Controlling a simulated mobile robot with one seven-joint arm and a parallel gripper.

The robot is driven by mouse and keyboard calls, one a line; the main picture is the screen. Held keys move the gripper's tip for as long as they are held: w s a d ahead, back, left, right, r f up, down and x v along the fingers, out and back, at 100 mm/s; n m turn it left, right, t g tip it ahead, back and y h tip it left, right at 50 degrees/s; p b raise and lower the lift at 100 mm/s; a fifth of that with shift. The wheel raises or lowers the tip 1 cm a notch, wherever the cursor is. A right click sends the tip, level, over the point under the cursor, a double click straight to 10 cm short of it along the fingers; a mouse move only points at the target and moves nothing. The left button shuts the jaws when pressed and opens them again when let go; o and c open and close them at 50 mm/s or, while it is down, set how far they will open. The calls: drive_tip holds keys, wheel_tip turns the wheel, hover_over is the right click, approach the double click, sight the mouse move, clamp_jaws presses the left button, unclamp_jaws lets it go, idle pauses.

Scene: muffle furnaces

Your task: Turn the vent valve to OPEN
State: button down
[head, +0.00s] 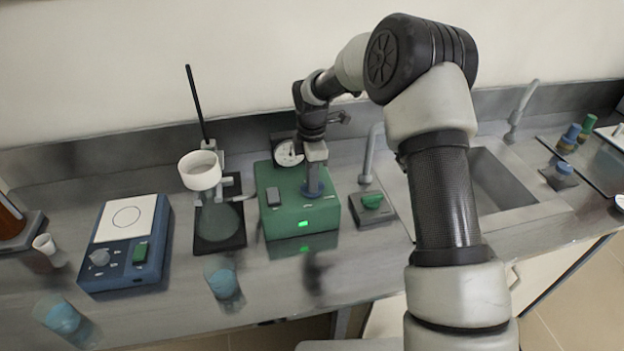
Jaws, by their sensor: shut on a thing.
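A green box (287,218) stands on the bench in the middle of the head view, with a round dial gauge (289,153) at its back.
A stand with a white funnel (200,170) is close on the left, beside a blue hotplate (107,262). Blue-filled beakers (222,280) stand in front.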

drive_tip(key=m+b, duration=0.1)
drive_tip(key=m, duration=0.3)
drive_tip(key=shift+m, duration=0.3)
drive_tip(key=m+b, duration=0.1)
drive_tip(key=m, duration=0.3)
drive_tip(key=shift+b, duration=0.3)
drive_tip(key=m, duration=0.5)
drive_tip(key=shift+b, duration=0.35)
drive_tip(key=shift+m, duration=2.1)
drive_tip(key=c, duration=1.8)
unclamp_jaws()
drive_tip(key=shift+r, duration=0.15)
